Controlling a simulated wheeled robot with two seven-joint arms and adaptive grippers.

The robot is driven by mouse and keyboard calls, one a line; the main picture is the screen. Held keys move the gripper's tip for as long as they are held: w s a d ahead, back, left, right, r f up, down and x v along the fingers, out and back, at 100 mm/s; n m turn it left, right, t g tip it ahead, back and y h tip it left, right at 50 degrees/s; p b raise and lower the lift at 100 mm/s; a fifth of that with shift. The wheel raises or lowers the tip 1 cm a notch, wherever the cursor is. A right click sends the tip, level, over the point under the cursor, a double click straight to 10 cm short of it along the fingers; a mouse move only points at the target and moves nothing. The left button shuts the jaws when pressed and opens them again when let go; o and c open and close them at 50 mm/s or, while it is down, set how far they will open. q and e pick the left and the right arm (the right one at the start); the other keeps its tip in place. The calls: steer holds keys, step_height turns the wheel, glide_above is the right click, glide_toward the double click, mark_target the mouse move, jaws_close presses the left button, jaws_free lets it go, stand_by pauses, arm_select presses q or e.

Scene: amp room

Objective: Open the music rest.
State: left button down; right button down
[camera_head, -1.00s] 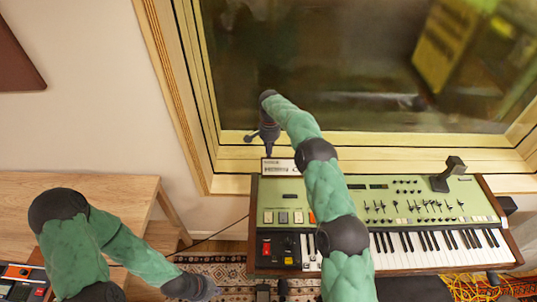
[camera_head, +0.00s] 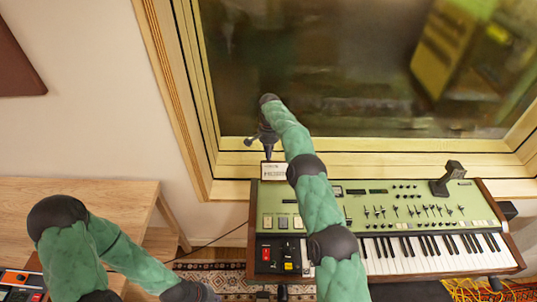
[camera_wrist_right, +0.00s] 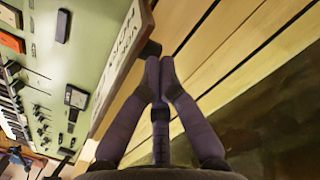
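The music rest (camera_head: 273,171) is a pale lettered panel along the back edge of the green keyboard (camera_head: 400,205); my right arm hides much of it in the head view. In the right wrist view the music rest (camera_wrist_right: 122,62) shows as a long pale strip, its edge standing out from the green top. My right gripper (camera_head: 268,153) points down at the panel's back left. In the wrist view its fingertips (camera_wrist_right: 159,62) are together beside the panel's edge, near a small dark block; contact is unclear.
The window sill (camera_head: 420,155) and glass lie close behind the keyboard. A dark block-shaped object (camera_head: 448,178) stands on the keyboard's right rear. A wooden table (camera_head: 120,195) is at the left. Orange cables (camera_head: 470,290) lie at lower right.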

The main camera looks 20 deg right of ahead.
steer(key=c, duration=1.3)
jaws_free()
steer(key=shift+g, duration=0.3)
steer(key=f, duration=0.2)
steer(key=s+f, duration=0.1)
steer(key=f, duration=0.1)
steer(key=shift+s+a+f, duration=0.1)
steer(key=shift+s+f, duration=0.05)
steer(key=shift+f, duration=0.05)
steer(key=shift+o, duration=0.9)
steer(key=shift+f, duration=0.1)
steer(key=shift+w+f, duration=0.2)
steer(key=shift+w, duration=0.3)
steer(key=shift+r, duration=0.35)
steer(key=shift+r, duration=0.15)
step_height(320, 180, up, 10)
glide_above(269, 163)
steer(key=w, duration=0.3)
steer(key=shift+d, duration=0.3)
